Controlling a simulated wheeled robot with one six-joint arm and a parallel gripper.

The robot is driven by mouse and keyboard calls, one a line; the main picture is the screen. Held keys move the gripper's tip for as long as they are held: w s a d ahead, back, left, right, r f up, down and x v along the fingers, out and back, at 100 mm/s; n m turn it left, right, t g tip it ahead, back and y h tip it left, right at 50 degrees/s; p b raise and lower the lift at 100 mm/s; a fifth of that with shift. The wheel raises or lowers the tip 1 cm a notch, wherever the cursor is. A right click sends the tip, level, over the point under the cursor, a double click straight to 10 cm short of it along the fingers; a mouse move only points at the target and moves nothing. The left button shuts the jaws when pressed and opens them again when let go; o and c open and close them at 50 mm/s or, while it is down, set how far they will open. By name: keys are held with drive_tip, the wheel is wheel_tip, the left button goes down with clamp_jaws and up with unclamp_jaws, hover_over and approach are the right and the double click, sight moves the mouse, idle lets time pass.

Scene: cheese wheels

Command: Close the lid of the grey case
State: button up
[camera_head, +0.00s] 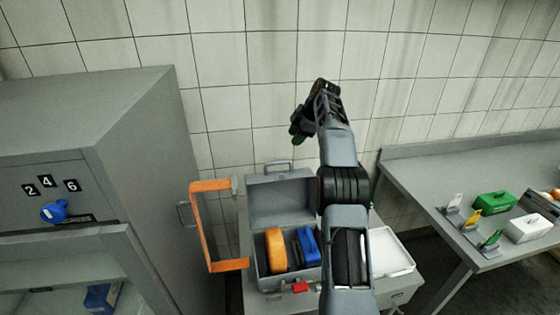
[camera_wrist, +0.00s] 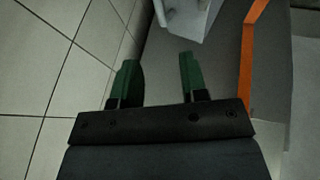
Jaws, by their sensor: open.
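The grey case (camera_head: 262,284) stands on a small table in the middle of the head view. Its lid (camera_head: 283,201) stands raised at the back, against the wall side. Inside lie an orange cheese wheel (camera_head: 276,250) and a blue object (camera_head: 308,246). My gripper (camera_head: 297,130) is up above and behind the case, in front of the tiled wall, apart from the lid. In the wrist view its two green fingers (camera_wrist: 160,75) are spread apart with nothing between them. A grey piece at the top of the wrist view (camera_wrist: 186,15) may be part of the case; I cannot tell.
An orange frame (camera_head: 200,225) stands upright just left of the case. A white tray (camera_head: 390,255) lies right of it, partly behind my arm. A grey cabinet (camera_head: 150,150) stands at left. A grey bench (camera_head: 430,180) with several small boxes is at right.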

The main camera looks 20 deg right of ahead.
sight(280, 163)
drive_tip(key=x, duration=1.3)
drive_tip(key=shift+w+f, duration=0.15)
drive_tip(key=shift+f, duration=0.25)
drive_tip(key=shift+c, duration=0.2)
clamp_jaws()
